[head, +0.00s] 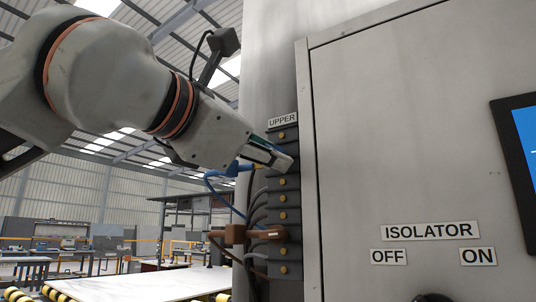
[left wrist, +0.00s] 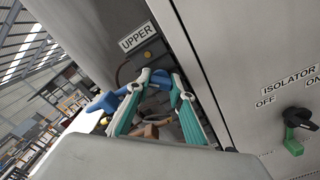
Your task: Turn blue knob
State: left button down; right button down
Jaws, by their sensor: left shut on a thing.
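The blue knob (head: 234,169) shows in the head view at the upper part of a dark terminal block, partly hidden behind my left gripper (head: 279,159). In the left wrist view the blue knob (left wrist: 116,102) reaches from the left to between the fingertips of the left gripper (left wrist: 160,84). The gripper's teal-sided fingers are shut on it, just below the UPPER label (left wrist: 138,37). My right gripper is not in view.
The terminal block (head: 288,205) runs down the cabinet side, with cables and a brown fitting (head: 236,234) below. The grey cabinet door (head: 400,120) carries ISOLATOR, OFF and ON labels. A black isolator switch with a green handle (left wrist: 293,142) shows at right in the wrist view.

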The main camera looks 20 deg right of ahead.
pick_arm(q)
jog(key=shift+n, duration=2.2)
jog(key=c, duration=2)
grip_release()
jog(key=shift+c, duration=0.2)
jog(key=shift+s, duration=0.1)
jog(key=v, duration=1.2)
